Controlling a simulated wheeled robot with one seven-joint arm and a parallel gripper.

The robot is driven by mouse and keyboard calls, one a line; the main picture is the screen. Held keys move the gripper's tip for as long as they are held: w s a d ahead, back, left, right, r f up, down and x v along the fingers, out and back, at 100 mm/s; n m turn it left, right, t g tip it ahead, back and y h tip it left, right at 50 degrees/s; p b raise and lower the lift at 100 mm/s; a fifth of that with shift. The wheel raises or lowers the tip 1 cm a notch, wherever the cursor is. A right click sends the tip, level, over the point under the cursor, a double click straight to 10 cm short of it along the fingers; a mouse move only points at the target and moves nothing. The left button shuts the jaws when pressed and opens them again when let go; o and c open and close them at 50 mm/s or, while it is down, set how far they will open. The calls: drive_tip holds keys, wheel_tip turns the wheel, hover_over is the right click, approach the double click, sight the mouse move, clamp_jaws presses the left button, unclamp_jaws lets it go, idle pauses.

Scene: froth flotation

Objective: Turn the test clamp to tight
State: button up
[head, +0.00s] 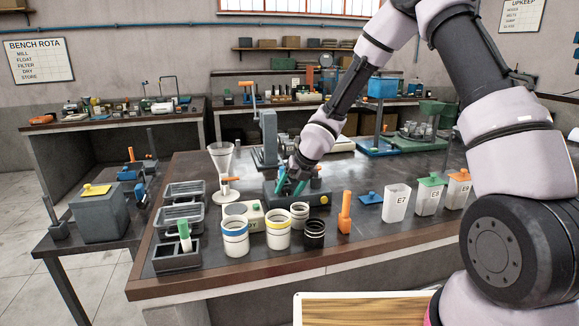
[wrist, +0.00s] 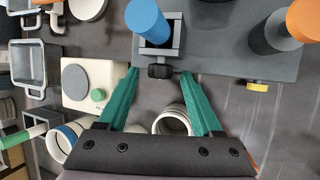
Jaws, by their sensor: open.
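What looks like the test clamp is a square grey frame (wrist: 174,38) with a small black knob (wrist: 160,71) on its near side, on a dark grey base (wrist: 220,60). A blue cylinder (wrist: 148,22) rises over the frame in the wrist view. In the head view the dark base (head: 325,199) sits mid-bench, partly hidden by my arm. My gripper (head: 291,184) is open above it. In the wrist view the teal fingertips (wrist: 160,73) stand either side of the black knob, with gaps. I cannot tell their height against it.
A yellow knob (wrist: 257,87) and an orange-topped grey cylinder (wrist: 276,32) are right of the clamp. A cream box with a green button (wrist: 98,95) is left. Banded cups (head: 278,234) and an orange-handled tool (head: 345,212) stand in front. Grey trays (head: 183,191) line the left.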

drive_tip(key=shift+s+a+n+t+h, duration=0.1)
drive_tip(key=shift+a+n+t+h, duration=0.15)
drive_tip(key=shift+h, duration=0.5)
drive_tip(key=shift+s+a+n+t+h, duration=0.15)
drive_tip(key=shift+t+h, duration=0.1)
drive_tip(key=shift+h, duration=0.5)
drive_tip(key=shift+w, duration=0.1)
drive_tip(key=shift+r+h, duration=0.25)
drive_tip(key=shift+h, duration=0.05)
drive_tip(key=v, duration=1)
drive_tip(key=shift+d+r, duration=0.15)
drive_tip(key=shift+r, duration=0.05)
drive_tip(key=shift+d, duration=0.1)
